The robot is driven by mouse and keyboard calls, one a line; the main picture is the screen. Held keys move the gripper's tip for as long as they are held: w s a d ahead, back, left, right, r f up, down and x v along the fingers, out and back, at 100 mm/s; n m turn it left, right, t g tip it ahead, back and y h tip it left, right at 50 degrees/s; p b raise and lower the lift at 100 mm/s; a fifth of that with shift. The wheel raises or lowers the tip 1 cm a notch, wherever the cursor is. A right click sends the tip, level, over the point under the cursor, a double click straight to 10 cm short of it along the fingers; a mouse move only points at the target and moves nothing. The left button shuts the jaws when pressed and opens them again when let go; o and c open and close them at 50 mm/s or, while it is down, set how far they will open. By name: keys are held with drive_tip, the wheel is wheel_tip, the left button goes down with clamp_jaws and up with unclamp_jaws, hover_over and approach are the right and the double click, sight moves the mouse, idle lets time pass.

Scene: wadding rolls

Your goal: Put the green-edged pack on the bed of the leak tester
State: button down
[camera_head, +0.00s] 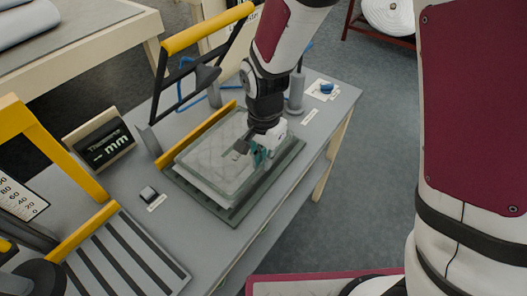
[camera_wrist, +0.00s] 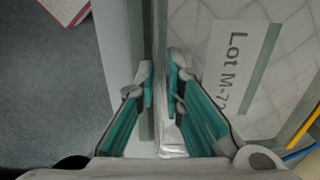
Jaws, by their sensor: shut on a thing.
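The green-edged pack (camera_head: 215,158) is a flat pale quilted slab with green edges. It lies over the dark green bed (camera_head: 229,216) of the leak tester, under the raised yellow-handled frame (camera_head: 208,28). I cannot tell whether it touches the bed. My gripper (camera_head: 258,157) is at the pack's right side, its fingers shut on the edge. In the wrist view the teal fingers (camera_wrist: 160,92) pinch the pack's edge.
A yellow bar (camera_head: 195,134) runs along the bed's left side. A striped plate (camera_head: 124,258) lies at lower left. A blue button (camera_head: 327,88) sits at the back right.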

drive_tip(key=c, duration=1.7)
unclamp_jaws()
drive_tip(key=shift+f, duration=0.1)
drive_tip(key=s+d+r+n+t, duration=0.1)
drive_tip(key=d+r, duration=0.2)
drive_tip(key=r, duration=0.6)
drive_tip(key=s+d+r+n, duration=0.1)
drive_tip(key=d+r, duration=0.2)
drive_tip(key=r, duration=0.6)
drive_tip(key=s+d+r+n+t, duration=0.1)
drive_tip(key=s+d+r+n, duration=0.1)
drive_tip(key=s+d, duration=0.2)
drive_tip(key=s+d+r+n+t, duration=0.1)
drive_tip(key=s+d+r, duration=0.1)
drive_tip(key=s+d, duration=0.2)
drive_tip(key=s+d+r+n+t, duration=0.1)
drive_tip(key=s+d+r+n, duration=0.1)
drive_tip(key=s+d, duration=0.2)
drive_tip(key=shift+s+d+r+n+t, duration=0.15)
drive_tip(key=shift+s+r, duration=0.05)
drive_tip(key=shift+s, duration=0.25)
drive_tip(key=shift+s+d+r+n+t, duration=0.1)
drive_tip(key=shift+s+r+n+t, duration=0.1)
drive_tip(key=shift+s, duration=0.25)
